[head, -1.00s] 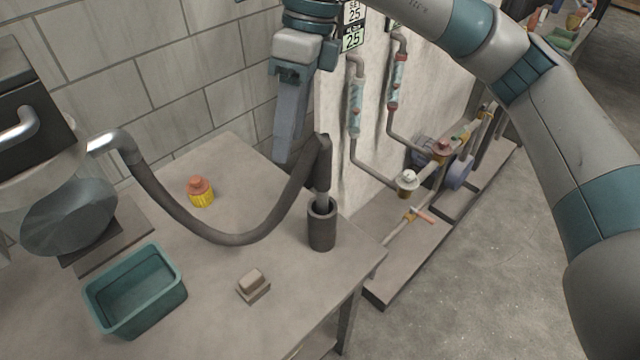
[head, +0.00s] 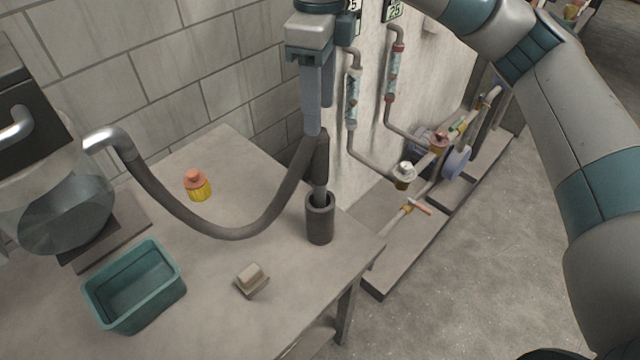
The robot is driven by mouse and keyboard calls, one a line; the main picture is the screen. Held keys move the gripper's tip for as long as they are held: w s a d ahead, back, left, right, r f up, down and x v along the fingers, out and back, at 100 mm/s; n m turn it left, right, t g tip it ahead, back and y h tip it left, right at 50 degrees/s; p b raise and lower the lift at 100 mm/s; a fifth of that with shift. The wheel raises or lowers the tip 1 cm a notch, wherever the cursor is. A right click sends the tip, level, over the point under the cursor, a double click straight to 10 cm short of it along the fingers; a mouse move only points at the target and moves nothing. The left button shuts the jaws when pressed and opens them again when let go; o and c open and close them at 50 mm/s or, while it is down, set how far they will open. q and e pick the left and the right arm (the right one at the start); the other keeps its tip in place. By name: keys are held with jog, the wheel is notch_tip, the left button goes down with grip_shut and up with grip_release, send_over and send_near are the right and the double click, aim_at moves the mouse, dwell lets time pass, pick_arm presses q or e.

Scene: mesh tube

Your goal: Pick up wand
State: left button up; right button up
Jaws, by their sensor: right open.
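The wand (head: 321,162) is a dark grey handle at the end of a thick dark hose (head: 240,234). It stands nearly upright with its lower end in a dark cylindrical holder (head: 320,222) near the table's right edge. My right gripper (head: 314,130) points down right at the wand's top, with its fingers open. The fingertips overlap the wand's upper end in the picture; I cannot tell whether they touch it. My left gripper is not in view.
On the table (head: 215,285) are a teal bin (head: 135,310), a small beige block on a base (head: 251,279) and a yellow and orange cap-like object (head: 197,186). A glass-sided machine (head: 60,215) stands left. Wall pipes (head: 372,165) run close to the right of the wand.

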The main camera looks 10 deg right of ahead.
aim_at(319, 150)
notch_tip(319, 150, down, 6)
jog(key=shift+f+p, duration=0.25)
jog(key=shift+p, duration=0.9)
notch_tip(319, 150, down, 2)
jog(key=shift+f+p, duration=0.2)
jog(key=shift+p, duration=0.2)
jog(key=shift+f, duration=0.6)
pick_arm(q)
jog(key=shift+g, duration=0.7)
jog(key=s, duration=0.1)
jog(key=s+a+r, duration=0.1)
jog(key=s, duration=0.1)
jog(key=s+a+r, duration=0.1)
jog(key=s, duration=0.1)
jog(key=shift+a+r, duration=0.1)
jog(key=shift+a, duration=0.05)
